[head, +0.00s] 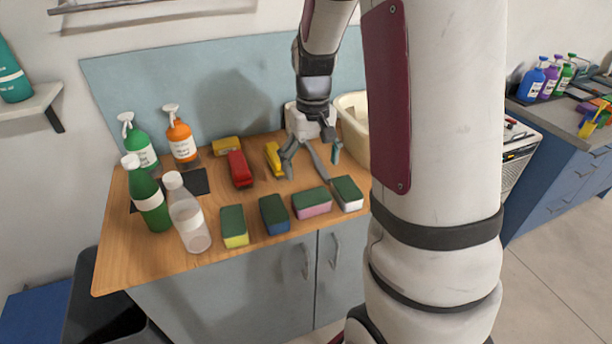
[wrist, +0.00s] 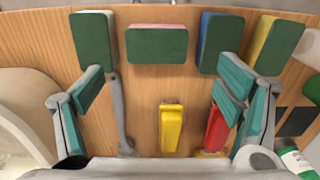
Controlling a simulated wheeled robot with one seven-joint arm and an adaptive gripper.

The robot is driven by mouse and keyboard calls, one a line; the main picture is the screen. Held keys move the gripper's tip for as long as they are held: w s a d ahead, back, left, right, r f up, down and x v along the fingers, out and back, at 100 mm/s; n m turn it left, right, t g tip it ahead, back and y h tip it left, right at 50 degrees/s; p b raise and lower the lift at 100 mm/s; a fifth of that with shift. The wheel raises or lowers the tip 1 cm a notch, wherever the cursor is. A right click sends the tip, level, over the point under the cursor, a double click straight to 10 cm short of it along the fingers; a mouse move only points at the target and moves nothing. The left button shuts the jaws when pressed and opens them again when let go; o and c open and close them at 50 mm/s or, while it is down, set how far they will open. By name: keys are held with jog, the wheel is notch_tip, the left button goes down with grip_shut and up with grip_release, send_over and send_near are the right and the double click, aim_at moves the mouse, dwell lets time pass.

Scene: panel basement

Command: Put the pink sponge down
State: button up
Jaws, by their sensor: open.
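The pink sponge (head: 312,203), with a dark green top, lies flat on the wooden counter near its front edge. It also shows at the top of the wrist view (wrist: 157,45), its pink side just visible along the far edge. My gripper (head: 312,160) is open above the counter, behind the pink sponge and apart from it. In the wrist view its teal-padded fingers (wrist: 160,95) are spread wide with nothing held between them.
A white sponge (head: 348,194) is right of the pink one; blue (head: 274,214) and yellow (head: 234,226) sponges are left. A red stapler-like object (head: 240,170) and yellow one (head: 273,159) lie behind. Bottles (head: 188,213) stand left, a cream basin (head: 352,112) right.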

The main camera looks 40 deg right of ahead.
jog(key=s+a+r+n+t, duration=0.2)
jog(key=s+a+r, duration=0.4)
jog(key=a+r, duration=0.45)
jog(key=s+a+r+t, duration=0.1)
jog(key=s+a+r, duration=0.1)
jog(key=s, duration=0.3)
jog(key=s+a+r+n+t, duration=0.1)
jog(key=s+a+r+t, duration=0.1)
jog(key=s+a+r, duration=0.1)
jog(key=s+a, duration=0.1)
jog(key=s, duration=0.1)
jog(key=shift+s+a, duration=0.4)
